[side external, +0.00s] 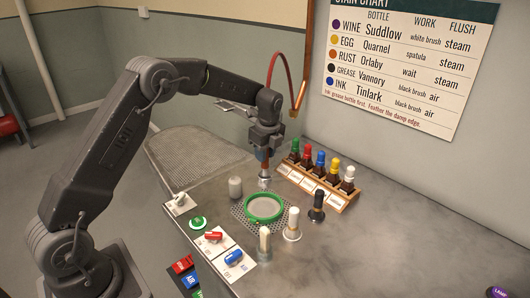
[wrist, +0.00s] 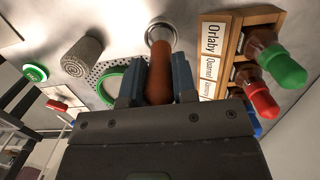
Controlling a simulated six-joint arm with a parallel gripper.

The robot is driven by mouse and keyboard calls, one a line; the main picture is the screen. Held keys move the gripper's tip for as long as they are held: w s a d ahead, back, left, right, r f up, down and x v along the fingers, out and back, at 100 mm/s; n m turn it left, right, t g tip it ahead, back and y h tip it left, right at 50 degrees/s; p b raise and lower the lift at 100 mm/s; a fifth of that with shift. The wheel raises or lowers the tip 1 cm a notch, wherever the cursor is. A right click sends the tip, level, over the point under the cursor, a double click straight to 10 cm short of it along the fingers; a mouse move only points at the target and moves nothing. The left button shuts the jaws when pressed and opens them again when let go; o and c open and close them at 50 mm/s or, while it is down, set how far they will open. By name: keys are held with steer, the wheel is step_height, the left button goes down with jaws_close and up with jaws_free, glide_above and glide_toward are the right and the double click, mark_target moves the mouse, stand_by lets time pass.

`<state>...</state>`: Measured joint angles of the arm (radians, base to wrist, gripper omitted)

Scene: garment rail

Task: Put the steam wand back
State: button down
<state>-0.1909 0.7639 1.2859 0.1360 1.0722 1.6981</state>
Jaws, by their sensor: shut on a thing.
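My gripper (side external: 265,152) is shut on the brown handle of the steam wand (side external: 265,163), above the far part of the metal worktop. The wand hangs upright with its silver end (side external: 264,183) downward, near the bottle rack. A red hose loops up from behind my gripper to a copper fitting by the wall. In the wrist view, the brown handle (wrist: 160,70) sits between the blue fingertips of my gripper (wrist: 158,82), with a round silver end (wrist: 161,33) beyond it. I cannot tell whether that end touches the worktop or a holder.
A wooden rack (side external: 318,186) of capped bottles stands close to the right. A green ring (side external: 264,208) lies on a perforated plate in front. A grey cylinder (side external: 235,187) and several brushes stand nearby. Coloured switches (side external: 213,237) line the left edge.

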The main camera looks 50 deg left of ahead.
steer(key=c, duration=0.5)
jaws_free()
stand_by(0.4)
steer(key=shift+r, duration=3.7)
steer(key=shift+r, duration=0.1)
